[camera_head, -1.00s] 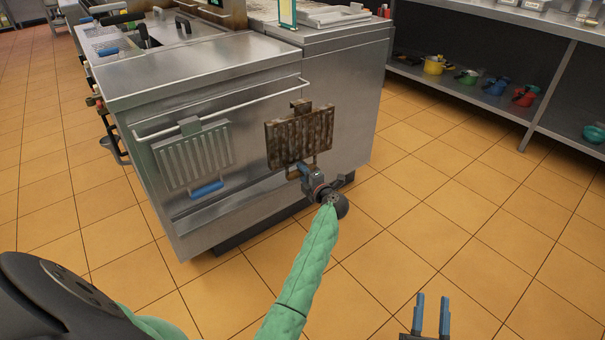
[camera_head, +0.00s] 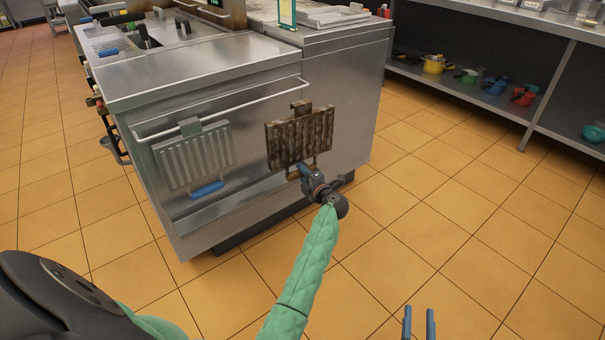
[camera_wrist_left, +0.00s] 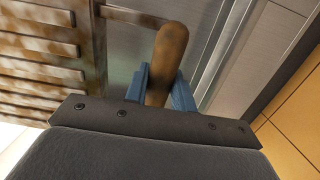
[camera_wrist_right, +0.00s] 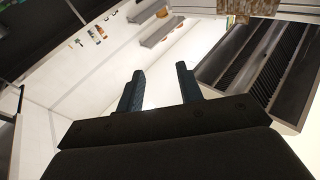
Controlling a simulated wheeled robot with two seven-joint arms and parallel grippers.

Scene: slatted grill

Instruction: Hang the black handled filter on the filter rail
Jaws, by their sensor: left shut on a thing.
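The filter (camera_head: 299,142) is a brown, greasy slatted panel with a hook tab at its top. It is upright in front of the steel cabinet side, at the right end of the filter rail (camera_head: 220,106), with its hook below the rail's height in the picture. My left gripper (camera_head: 308,175) is shut on the filter's handle, which looks brown rather than black in the left wrist view (camera_wrist_left: 168,60). Whether the hook touches anything cannot be told. My right gripper (camera_head: 419,323) is open and empty at the bottom edge; its spread fingers show in the right wrist view (camera_wrist_right: 160,92).
A clean grey filter with a blue handle (camera_head: 194,161) hangs at the left part of the rail. A steel ledge runs along the cabinet (camera_head: 240,196) below. A shelf (camera_head: 482,95) with coloured pans stands at the right. The tiled floor between is clear.

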